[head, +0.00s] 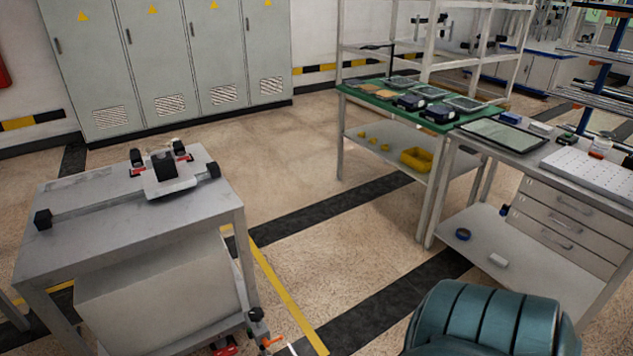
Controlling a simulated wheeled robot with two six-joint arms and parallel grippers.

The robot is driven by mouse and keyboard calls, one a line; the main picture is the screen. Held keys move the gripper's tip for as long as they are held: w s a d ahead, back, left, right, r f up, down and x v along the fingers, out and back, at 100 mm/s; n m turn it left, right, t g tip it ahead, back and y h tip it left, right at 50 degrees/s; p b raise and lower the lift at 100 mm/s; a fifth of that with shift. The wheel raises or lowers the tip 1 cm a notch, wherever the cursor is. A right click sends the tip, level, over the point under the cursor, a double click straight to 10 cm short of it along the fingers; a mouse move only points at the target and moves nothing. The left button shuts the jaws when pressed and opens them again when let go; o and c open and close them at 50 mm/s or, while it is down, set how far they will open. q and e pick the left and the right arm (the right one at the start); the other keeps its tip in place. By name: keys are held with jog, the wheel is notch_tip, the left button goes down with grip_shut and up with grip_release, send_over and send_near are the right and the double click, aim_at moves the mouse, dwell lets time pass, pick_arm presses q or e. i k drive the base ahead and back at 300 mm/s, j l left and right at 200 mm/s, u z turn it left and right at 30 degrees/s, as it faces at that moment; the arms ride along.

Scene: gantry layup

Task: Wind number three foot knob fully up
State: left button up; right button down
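A grey metal table (95,190) at the left bears a small gantry with a long grey bar (110,207). A black knob or block stands at the bar's near left end (43,220) and another at its right end (212,170). A pale plate with a dark block (164,165) sits over the bar. Behind it are two small black knobs with red parts, one at left (137,158) and one at right (180,149). Another black knob (256,315) shows low beside the table. No numbers are readable, so I cannot tell which is number three. Neither gripper is in view.
Grey cabinets (160,60) line the back wall. A green-topped bench (375,92) with trays and a grey drawer bench (545,262) stand at right. A teal ribbed object (485,320) is cut off at the bottom. Open floor (310,260) lies between.

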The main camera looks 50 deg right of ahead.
aim_at(256, 315)
jog(key=z, duration=1.15)
